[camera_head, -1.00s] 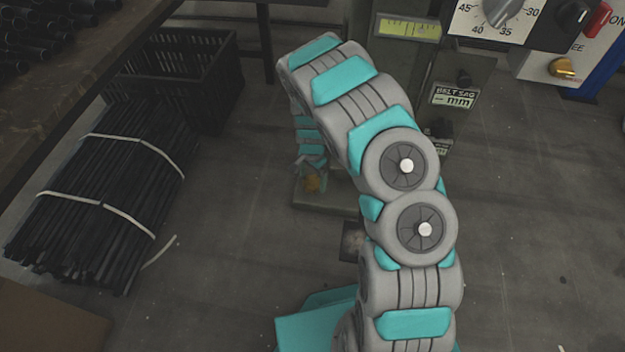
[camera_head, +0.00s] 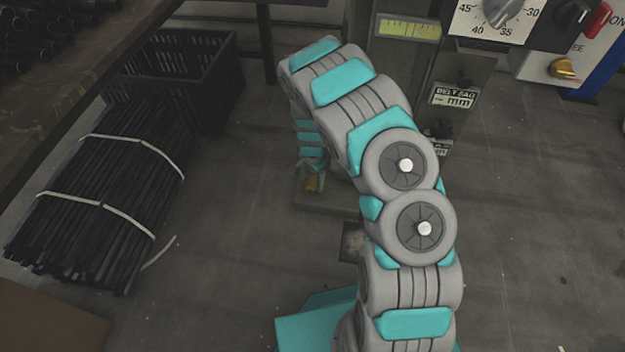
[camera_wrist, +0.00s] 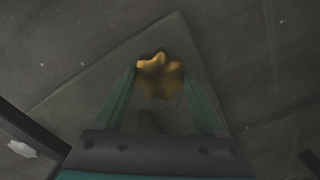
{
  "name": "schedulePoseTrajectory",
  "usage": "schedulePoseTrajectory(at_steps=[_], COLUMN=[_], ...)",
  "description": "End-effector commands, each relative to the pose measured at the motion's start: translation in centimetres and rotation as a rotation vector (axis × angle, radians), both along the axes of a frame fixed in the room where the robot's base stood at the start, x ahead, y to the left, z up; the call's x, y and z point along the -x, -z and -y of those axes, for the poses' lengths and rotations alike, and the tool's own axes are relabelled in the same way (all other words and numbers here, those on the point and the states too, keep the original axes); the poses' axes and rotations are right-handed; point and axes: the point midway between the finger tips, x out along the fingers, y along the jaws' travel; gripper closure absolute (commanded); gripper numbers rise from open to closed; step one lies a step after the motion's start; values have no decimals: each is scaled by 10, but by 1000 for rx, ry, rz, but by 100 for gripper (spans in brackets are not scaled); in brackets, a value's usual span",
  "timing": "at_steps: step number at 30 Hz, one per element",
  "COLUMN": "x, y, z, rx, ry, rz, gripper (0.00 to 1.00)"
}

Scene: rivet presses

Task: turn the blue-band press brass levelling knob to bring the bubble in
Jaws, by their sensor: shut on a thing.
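The brass levelling knob (camera_wrist: 160,76) is lobed and gold. In the wrist view it sits between the tips of my gripper (camera_wrist: 160,84), whose two green fingers close on its sides. A yellow-green level vial (camera_head: 408,27) is on the press column at the top. Its bubble is too small to make out.
A black crate (camera_head: 190,65) and a strapped bundle of black rods (camera_head: 95,200) are on the floor at the left. A control panel with a dial (camera_head: 500,15) and red switch is at the top right. The floor at the right is clear.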

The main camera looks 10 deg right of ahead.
Motion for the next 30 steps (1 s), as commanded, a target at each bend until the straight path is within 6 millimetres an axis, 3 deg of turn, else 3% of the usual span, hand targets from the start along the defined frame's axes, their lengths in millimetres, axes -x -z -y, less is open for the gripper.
schedulePoseTrajectory(at_steps=[3, 14, 30], x=[0, 0, 0], y=[0, 0, 1], z=[0, 0, 0], rx=[0, 0, 1], ry=[0, 80, 524], rz=[0, 0, 0], gripper=[83, 83, 83])
